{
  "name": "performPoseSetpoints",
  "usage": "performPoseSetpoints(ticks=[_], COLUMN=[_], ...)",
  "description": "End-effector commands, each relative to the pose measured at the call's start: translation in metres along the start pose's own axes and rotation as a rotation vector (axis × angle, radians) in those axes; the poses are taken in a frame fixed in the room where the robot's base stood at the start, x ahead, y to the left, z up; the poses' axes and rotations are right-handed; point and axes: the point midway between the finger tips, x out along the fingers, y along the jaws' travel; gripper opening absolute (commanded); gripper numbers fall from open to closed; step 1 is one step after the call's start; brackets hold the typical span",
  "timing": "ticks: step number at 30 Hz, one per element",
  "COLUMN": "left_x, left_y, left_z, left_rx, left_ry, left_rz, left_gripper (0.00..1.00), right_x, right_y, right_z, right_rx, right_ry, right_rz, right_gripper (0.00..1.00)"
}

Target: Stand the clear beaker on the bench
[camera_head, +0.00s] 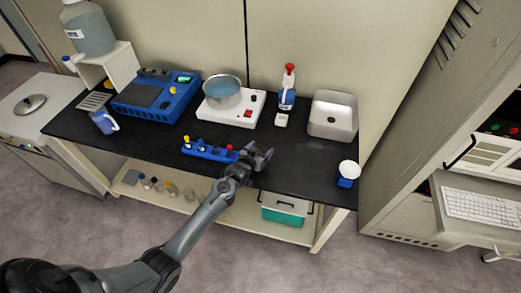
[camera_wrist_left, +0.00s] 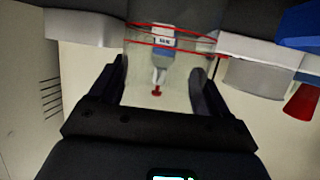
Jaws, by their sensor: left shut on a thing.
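My left gripper (camera_head: 257,156) is shut on the clear beaker (camera_wrist_left: 138,62). In the left wrist view the beaker's see-through wall, with red lines around it, spans the room between the two dark fingers. In the head view the gripper is over the front middle of the black bench (camera_head: 305,165), and the beaker is small and hard to make out there. I cannot tell whether its base touches the bench. My right gripper is not in view.
A blue rack (camera_head: 205,151) with several coloured caps is just left of the gripper. Behind are a white hotplate (camera_head: 240,112) with a pan, a red-topped bottle (camera_head: 287,97) and a grey basin (camera_head: 334,118). A white ball on a blue base (camera_head: 347,174) is at right. Bare bench lies between.

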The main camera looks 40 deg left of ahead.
Motion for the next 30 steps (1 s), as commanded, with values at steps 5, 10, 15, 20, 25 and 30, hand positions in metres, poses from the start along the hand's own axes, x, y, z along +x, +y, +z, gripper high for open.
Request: performPoseSetpoints(ticks=[5, 10, 15, 20, 25, 30], left_x=[0.002, 0.001, 0.001, -0.001, -0.018, -0.047], left_y=[0.0, 0.0, 0.0, 0.0, 0.0, 0.0], left_z=[0.004, 0.003, 0.003, -0.002, 0.0, 0.0], left_rx=[0.0, 0.0, 0.0, 0.0, 0.0, 0.001], left_ry=[0.0, -0.001, -0.001, 0.0, -0.002, -0.003], left_rz=[0.0, 0.0, 0.0, 0.0, 0.0, 0.001], left_gripper=[0.34, 1.0, 1.0, 1.0, 1.0, 1.0], right_x=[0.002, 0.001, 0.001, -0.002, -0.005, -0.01], right_y=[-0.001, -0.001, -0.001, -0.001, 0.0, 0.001], right_z=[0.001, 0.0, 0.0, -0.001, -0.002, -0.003], right_rx=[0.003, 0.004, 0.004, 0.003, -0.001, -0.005], right_ry=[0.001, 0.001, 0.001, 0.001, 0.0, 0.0], right_rz=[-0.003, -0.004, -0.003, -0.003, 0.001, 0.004], right_gripper=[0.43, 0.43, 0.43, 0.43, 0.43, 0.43])
